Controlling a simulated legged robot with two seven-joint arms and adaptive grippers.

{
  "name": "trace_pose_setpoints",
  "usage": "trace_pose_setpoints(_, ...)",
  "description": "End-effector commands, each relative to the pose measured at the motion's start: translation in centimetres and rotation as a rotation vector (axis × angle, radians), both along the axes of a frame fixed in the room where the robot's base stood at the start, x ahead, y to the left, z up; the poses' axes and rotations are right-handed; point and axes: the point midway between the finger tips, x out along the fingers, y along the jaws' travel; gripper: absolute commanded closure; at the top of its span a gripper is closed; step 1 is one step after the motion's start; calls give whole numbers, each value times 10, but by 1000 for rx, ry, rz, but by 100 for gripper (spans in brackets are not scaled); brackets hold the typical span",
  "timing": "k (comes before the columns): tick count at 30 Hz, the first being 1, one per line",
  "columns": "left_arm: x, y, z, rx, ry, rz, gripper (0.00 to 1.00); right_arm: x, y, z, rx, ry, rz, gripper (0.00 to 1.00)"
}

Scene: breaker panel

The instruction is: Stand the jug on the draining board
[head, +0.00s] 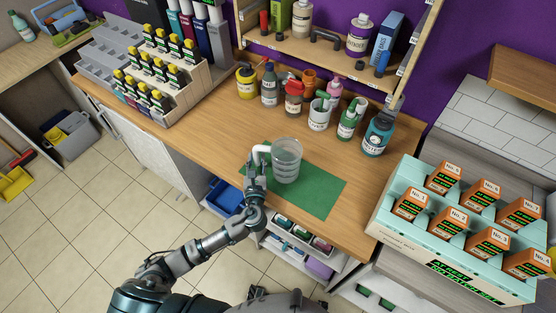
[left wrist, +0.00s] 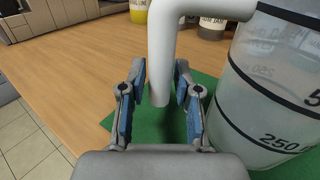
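The clear measuring jug (head: 286,160) stands upright on a green mat (head: 318,192) on the wooden worktop. Its white handle is on its left side. In the left wrist view the jug's marked wall (left wrist: 275,95) fills the right, and the handle (left wrist: 162,60) comes down between my fingers. My right gripper is out of view. I cannot make out a draining board.
Several bottles and pots, including a teal bottle (head: 378,136), stand behind the jug below a wooden shelf (head: 325,52). A tiered rack of small bottles (head: 160,75) is at the left. A pale green box tray (head: 440,245) is at the right. Worktop left of the mat is clear.

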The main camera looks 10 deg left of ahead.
Motion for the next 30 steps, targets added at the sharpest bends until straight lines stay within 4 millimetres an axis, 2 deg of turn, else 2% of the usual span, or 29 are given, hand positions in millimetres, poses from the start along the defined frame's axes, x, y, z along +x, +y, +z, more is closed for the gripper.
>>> trace_pose_setpoints(1, 0, 0, 0, 0, 0, 0, 88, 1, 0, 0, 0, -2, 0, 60)
trace_pose_setpoints(3, 0, 0, 0, 0, 0, 0, 100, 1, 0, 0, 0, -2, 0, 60)
trace_pose_setpoints(16, 0, 0, 4, -1, -1, 0, 100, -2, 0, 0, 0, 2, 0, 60)
trace_pose_setpoints(20, 0, 0, 16, -1, -4, 0, 100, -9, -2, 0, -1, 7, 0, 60)
trace_pose_setpoints(25, 0, 0, 42, -2, -7, 0, 100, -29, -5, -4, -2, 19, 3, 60)
trace_pose_setpoints(30, -37, -14, 39, -4, 0, -2, 100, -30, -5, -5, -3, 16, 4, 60)
